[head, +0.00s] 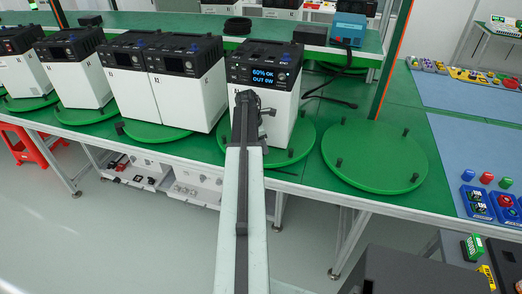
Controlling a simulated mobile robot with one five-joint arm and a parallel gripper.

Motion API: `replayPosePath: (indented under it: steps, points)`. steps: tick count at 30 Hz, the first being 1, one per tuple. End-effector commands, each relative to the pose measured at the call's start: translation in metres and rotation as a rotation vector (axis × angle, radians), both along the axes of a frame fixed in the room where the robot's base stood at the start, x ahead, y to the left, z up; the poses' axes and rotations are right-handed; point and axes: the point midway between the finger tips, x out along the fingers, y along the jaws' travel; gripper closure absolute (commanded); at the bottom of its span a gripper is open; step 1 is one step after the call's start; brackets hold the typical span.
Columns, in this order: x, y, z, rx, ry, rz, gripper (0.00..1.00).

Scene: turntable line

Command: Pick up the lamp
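No object is plainly marked as the lamp. Small domed pieces that look like indicator lamps sit on the blue mat at the right: a blue one (467,175), a red one (486,178) and a green one (505,182). I cannot tell which of them, if any, is the lamp. My arm reaches up the middle of the head view. My gripper (256,104) is in front of a white box unit with a lit display, well left of the domed pieces. Its fingers are small and dark, and I cannot tell whether they are open or shut.
Several white box units with black tops, like the one with the display (265,73), stand along the green bench on round green turntables. An empty turntable (374,157) with small pegs lies right of my arm. Blue switch boxes (477,203) sit near the domed pieces.

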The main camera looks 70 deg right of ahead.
Motion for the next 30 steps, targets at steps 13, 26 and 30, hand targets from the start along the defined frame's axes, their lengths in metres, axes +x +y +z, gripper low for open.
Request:
replayPosePath:
  steps: [13, 26, 30]
  points:
    - [-0.001, 0.0, 0.016, 0.0, 0.0, -0.001, 1.0]
    - [0.007, 0.057, 0.042, 0.0, 0.0, 0.001, 1.0]
    - [0.014, 0.099, 0.046, 0.0, 0.0, 0.001, 1.0]
